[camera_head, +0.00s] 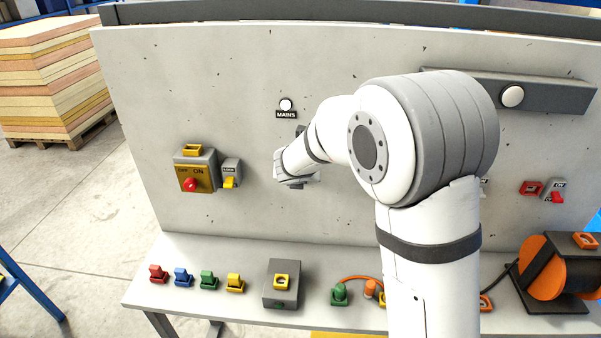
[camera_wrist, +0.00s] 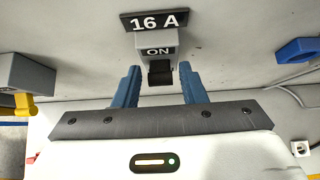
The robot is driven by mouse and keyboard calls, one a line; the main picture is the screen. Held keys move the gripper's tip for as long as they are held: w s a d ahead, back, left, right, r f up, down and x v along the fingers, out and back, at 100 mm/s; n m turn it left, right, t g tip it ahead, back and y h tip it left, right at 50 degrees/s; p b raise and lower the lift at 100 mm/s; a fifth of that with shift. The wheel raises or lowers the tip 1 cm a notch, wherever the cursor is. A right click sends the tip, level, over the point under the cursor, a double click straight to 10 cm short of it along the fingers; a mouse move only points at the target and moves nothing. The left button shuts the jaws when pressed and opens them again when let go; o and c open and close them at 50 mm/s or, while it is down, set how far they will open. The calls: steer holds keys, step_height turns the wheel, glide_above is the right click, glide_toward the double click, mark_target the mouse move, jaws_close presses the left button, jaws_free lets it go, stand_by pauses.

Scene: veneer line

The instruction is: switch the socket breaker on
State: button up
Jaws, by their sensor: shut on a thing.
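In the wrist view the breaker (camera_wrist: 157,43) is a grey block on the panel, marked ON, under a black "16 A" plate (camera_wrist: 156,20). Its black lever (camera_wrist: 160,78) sticks out below the ON mark. My gripper (camera_wrist: 159,72) has its two blue fingers on either side of this lever and is shut on it. Small gaps seem to show beside the lever, so the exact contact is hard to see. In the head view my gripper (camera_head: 297,183) is at the panel, below the MAINS lamp (camera_head: 286,105), and my arm hides the breaker.
Left of my gripper are a small grey box with a yellow lever (camera_head: 230,182) and a yellow OFF/ON switch (camera_head: 196,172) with a red knob. A red-lever switch (camera_head: 556,197) is at far right. Several coloured padlock-like pieces and a grey box (camera_head: 281,298) stand on the bench below.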

steer(key=o, duration=1)
steer(key=shift+v, duration=3.95)
